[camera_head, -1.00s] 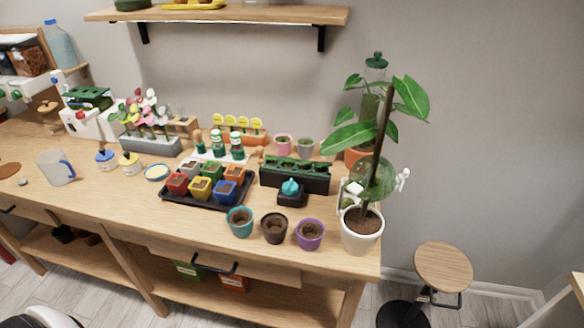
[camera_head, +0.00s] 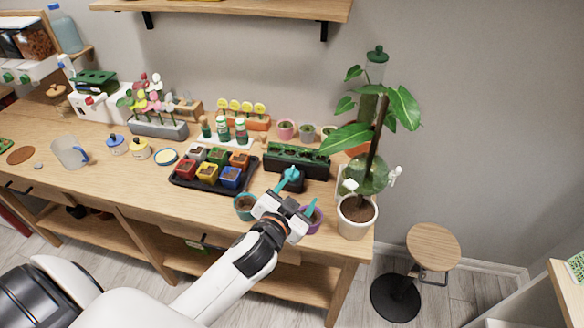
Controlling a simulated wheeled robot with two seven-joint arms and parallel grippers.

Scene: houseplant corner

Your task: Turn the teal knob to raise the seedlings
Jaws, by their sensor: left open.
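The teal knob (camera_head: 292,173) sits on a small black base (camera_head: 294,185) in front of the long black planter (camera_head: 290,170). Low green seedlings (camera_head: 296,152) show along the planter's top. My left arm comes in from the bottom left. My left gripper (camera_head: 299,191) is open, with teal fingers. One finger appears close to the knob in the picture and the other lies to the right, over the purple pot. I cannot tell whether a finger touches the knob. My right gripper is not in view.
A teal pot (camera_head: 245,206) and a purple pot (camera_head: 314,219) stand by the gripper; the dark pot between them is hidden. A black tray (camera_head: 212,187) of coloured pots lies left. A white-potted plant (camera_head: 356,222) stands right. The bench front left is fairly clear.

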